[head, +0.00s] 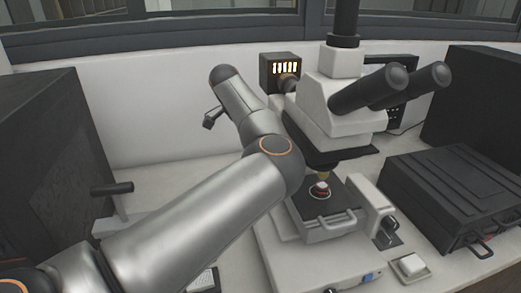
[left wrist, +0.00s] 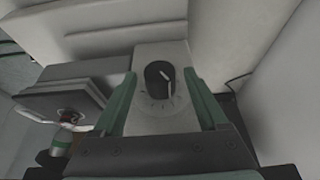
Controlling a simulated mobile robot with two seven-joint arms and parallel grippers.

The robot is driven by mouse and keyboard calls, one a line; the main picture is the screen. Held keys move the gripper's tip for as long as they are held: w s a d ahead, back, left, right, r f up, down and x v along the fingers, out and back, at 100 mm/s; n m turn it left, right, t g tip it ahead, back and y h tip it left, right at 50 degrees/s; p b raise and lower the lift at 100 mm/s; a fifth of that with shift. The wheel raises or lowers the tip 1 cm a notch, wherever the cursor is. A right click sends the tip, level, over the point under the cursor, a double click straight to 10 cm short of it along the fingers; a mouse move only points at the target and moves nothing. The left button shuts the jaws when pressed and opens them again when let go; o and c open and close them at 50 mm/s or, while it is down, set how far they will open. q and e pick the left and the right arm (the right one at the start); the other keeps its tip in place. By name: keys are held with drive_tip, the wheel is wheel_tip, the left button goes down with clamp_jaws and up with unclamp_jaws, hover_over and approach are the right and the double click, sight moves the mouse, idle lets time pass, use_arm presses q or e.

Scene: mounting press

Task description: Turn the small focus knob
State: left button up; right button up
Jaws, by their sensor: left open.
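The small focus knob (left wrist: 158,80) is a round black dial with a white pointer line. It sits on a pale block (left wrist: 160,53) with a ring of marks around it. In the left wrist view my left gripper (left wrist: 159,75) is open, with one green finger on each side of the knob. I see gaps between the fingers and the knob; the depth is hard to judge. In the head view my left arm covers the left side of the microscope (head: 350,90), hiding this knob and the fingertips. My right gripper is in neither view.
The microscope stage (head: 345,195) holds a small red-and-white sample (head: 320,188). A black case (head: 455,195) stands at right, with a small dish (head: 412,266) before it. A dark box (head: 50,160) stands at left. Some bench behind my arm is bare.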

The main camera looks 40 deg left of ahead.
use_arm(q)
drive_tip(key=shift+c, duration=0.2)
clamp_jaws()
idle(0.3)
